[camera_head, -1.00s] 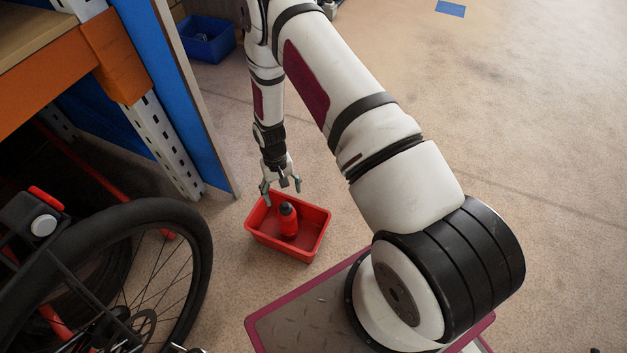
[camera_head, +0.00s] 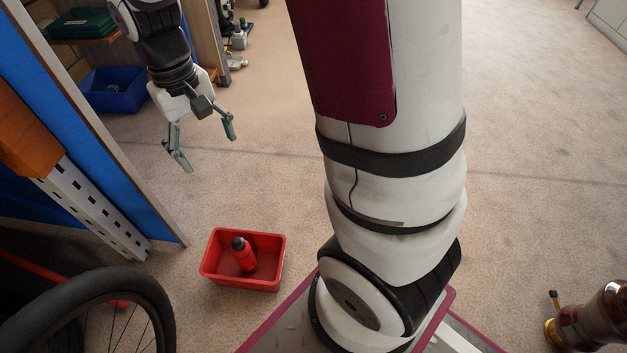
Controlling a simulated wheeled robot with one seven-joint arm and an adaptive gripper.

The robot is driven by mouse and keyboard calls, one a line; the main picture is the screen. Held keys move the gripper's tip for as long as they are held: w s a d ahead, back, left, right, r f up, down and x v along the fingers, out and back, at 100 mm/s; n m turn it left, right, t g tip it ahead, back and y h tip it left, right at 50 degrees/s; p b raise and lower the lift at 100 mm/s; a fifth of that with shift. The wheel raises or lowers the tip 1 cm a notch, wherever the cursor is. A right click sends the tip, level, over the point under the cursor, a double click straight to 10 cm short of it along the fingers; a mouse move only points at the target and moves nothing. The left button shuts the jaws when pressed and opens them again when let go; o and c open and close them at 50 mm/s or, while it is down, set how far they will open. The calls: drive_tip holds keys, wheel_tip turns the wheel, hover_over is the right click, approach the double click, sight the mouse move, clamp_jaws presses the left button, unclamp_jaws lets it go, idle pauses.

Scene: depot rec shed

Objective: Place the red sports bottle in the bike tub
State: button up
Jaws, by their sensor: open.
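The red sports bottle (camera_head: 244,257) with a black cap stands, leaning slightly, inside a small red tub (camera_head: 218,278) on the floor. The tub sits to the right of the bicycle wheel; no label shows on it. My gripper (camera_head: 205,152) is open and empty, up and to the left of the tub and clear of the bottle. Its two fingers with green pads are spread apart.
A bicycle wheel (camera_head: 91,318) stands at the lower left, below a blue panel and orange rack post (camera_head: 26,132). A blue bin (camera_head: 115,92) is at the back left. A copper-coloured object (camera_head: 597,318) shows at the lower right. Open floor lies between.

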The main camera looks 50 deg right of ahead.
drive_tip(key=s+r, duration=1)
drive_tip(key=s, duration=0.2)
drive_tip(key=s+r+t, duration=0.1)
drive_tip(key=s, duration=1.4)
drive_tip(key=shift+a+r+n, duration=0.25)
drive_tip(key=shift+r+n, duration=0.15)
wheel_tip(320, 180, up, 32)
drive_tip(key=t+p, duration=0.4)
drive_tip(key=p, duration=2.5)
drive_tip(key=shift+d+f+p, duration=0.2)
drive_tip(key=shift+d+p, duration=0.05)
drive_tip(key=shift+p, duration=0.1)
